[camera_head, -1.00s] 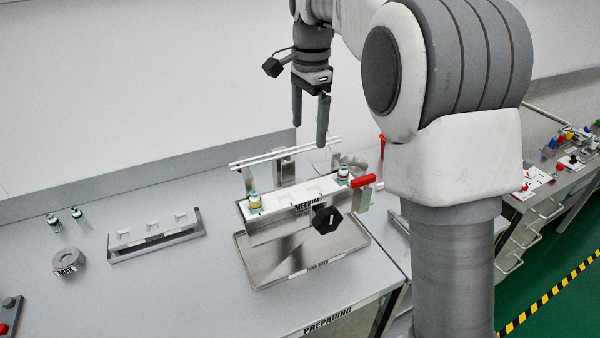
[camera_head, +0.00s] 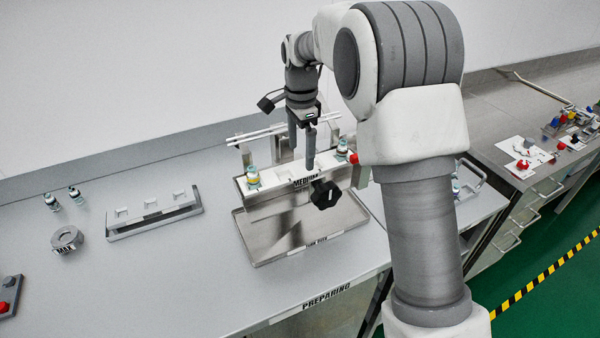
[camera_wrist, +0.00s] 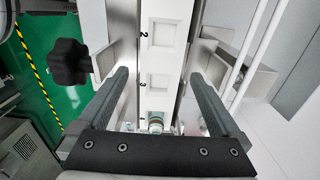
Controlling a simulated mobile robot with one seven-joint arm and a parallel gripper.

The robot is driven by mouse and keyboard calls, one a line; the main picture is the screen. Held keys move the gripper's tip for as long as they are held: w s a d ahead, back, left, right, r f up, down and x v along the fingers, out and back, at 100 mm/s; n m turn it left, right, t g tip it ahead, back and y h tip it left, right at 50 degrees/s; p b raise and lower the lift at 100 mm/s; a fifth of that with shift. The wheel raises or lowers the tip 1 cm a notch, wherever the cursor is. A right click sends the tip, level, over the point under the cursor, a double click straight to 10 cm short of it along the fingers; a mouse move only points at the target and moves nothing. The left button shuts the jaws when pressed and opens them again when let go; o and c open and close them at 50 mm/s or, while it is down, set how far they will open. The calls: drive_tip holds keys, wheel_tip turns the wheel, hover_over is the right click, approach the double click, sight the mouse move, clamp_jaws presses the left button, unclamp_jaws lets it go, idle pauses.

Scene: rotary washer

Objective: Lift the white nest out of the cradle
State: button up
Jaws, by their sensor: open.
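The white nest (camera_head: 276,187) is a long bar with square sockets, seated in the metal cradle (camera_head: 246,157) above a steel tray. Vials stand near its two ends: one at left (camera_head: 253,177), one at right (camera_head: 342,150). My gripper (camera_head: 301,154) is open, pointing down over the middle of the nest. In the wrist view the nest (camera_wrist: 160,58) runs between the two spread fingers of my gripper (camera_wrist: 158,75), with bare gaps at both sides. Empty sockets marked 2 and 3 show there, and a vial (camera_wrist: 156,122) stands near the bottom.
A black knob (camera_head: 325,194) juts from the cradle's front. Two rods (camera_head: 255,134) run behind the nest. The bench front is clear.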

sight(300, 168)
drive_tip(key=shift+w+a+f, duration=0.1)
drive_tip(key=shift+f, duration=2.6)
drive_tip(key=shift+r, duration=0.1)
drive_tip(key=c, duration=1.4)
